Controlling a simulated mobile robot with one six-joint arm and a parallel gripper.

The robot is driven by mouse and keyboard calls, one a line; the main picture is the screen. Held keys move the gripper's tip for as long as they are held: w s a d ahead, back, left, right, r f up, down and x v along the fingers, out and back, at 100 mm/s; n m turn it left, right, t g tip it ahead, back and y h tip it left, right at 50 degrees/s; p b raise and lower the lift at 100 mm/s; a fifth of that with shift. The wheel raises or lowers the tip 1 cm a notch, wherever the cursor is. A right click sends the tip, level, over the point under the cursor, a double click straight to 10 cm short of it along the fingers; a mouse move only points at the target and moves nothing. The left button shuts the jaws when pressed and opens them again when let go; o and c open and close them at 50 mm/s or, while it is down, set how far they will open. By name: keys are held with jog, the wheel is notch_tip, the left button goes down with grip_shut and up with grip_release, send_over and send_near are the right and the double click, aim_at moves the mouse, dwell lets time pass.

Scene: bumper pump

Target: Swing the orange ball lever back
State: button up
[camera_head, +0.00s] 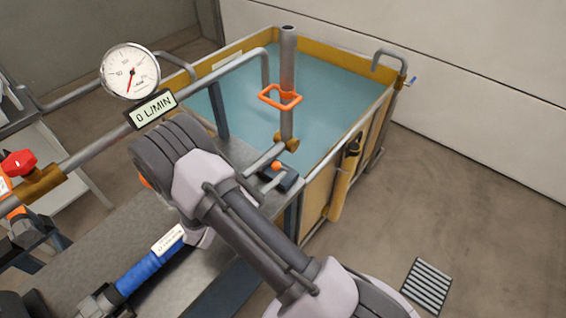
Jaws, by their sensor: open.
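A small orange ball (277,166), which looks like the ball lever's knob, sits at a dark block (284,180) on the bench's far right corner, beside the tank. Its rod is too small to tell which way it leans. My arm (250,235) reaches in from the lower right, and its grey-white joint is left of the ball, apart from it in the picture. My gripper's fingers do not show; they seem hidden behind my own arm links.
A blue-filled tank (385,100) with an orange square handle (280,97) on its upright pipe stands behind the bench (110,228). A gauge (130,72) and a "0 L/MIN" display (153,108) sit on the pipe. A red knob (18,162) is at left. Right floor is mostly clear.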

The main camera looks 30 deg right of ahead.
jog(key=b+x, duration=0.1)
jog(key=x, duration=0.4)
jog(key=shift+w+d, duration=0.2)
jog(key=shift+d, duration=0.15)
grip_shut()
dwell(1.0)
